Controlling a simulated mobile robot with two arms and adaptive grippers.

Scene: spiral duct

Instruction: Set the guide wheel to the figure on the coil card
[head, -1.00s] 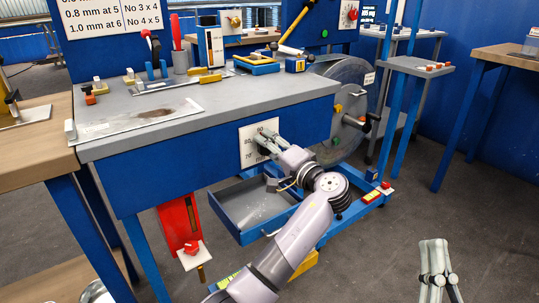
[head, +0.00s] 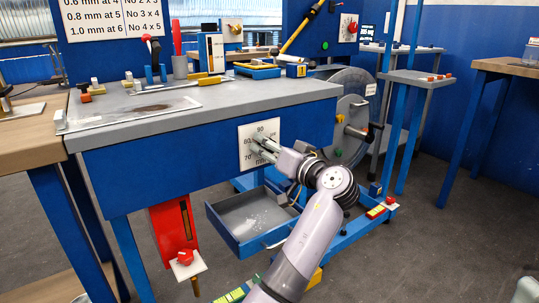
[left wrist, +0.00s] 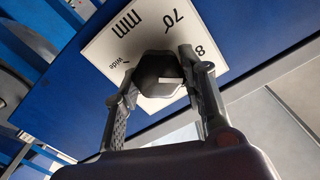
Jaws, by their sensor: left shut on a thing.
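The guide wheel is a black knob (left wrist: 158,72) on a white scale plate (head: 246,132) on the bench's blue front. The plate reads 70, 80 and 90 in the head view; "mm" and "wide" show in the left wrist view (left wrist: 100,48). My left gripper (head: 259,147) is shut on the knob, one finger on each side. The knob bears a pale mark; which figure it points to I cannot tell. A small white card (head: 370,89) sits on the grey coil (head: 351,82); its text is too small to read. A grey piece of my right gripper (head: 527,291) shows at the bottom right corner.
An open blue drawer (head: 246,216) hangs below the plate, close under my left arm. A red unit (head: 173,233) hangs left of it. Tools lie on the grey bench top (head: 220,100). A wall chart (head: 100,19) is partly cut off. Floor at right is clear.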

